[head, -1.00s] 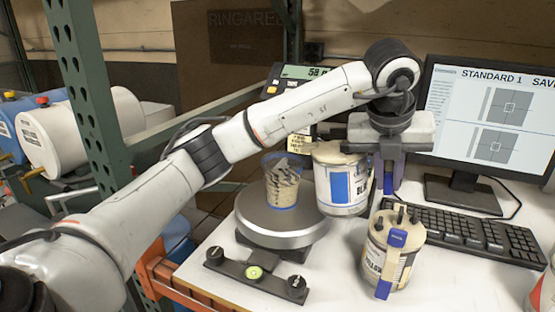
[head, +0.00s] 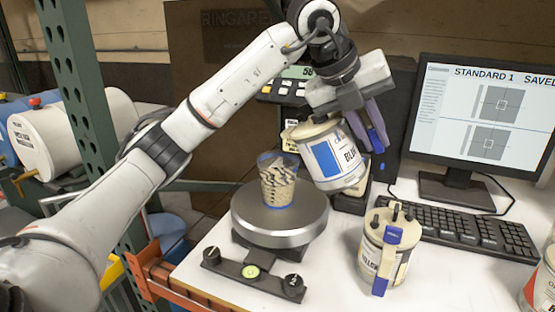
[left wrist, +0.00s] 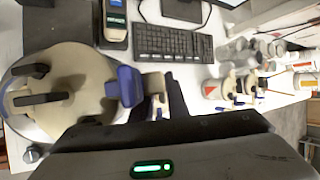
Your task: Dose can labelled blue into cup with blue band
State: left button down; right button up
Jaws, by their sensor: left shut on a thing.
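The can labelled blue (head: 340,160), white with a blue patch, is held in the air by my left gripper (head: 375,132). It is tilted, its base swung to the right and its top leaning left toward the cup. In the left wrist view, the can's cream lid (left wrist: 75,95) and blue handle (left wrist: 126,86) fill the left side. A clear cup (head: 277,182) with a blue line near its bottom and speckled grey-beige look stands upright on the round scale pan (head: 255,215). The can is right of and above the cup, apart from it. No stream is visible. My right gripper is out of view.
The scale display (head: 288,85) is partly hidden by my arm. More cans (left wrist: 225,90) stand to the right.

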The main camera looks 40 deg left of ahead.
pick_arm(q)
jog(key=shift+s+a+r, duration=0.2)
jog(key=shift+r, duration=0.15)
jog(key=shift+w+d, duration=0.1)
jog(key=shift+w, duration=0.05)
jog(key=shift+r, duration=0.1)
jog(key=shift+s+a+r, duration=0.2)
jog(key=shift+a, duration=0.05)
jog(key=shift+w+r, duration=0.1)
jog(key=shift+r, duration=0.05)
jog(key=shift+a+r, duration=0.1)
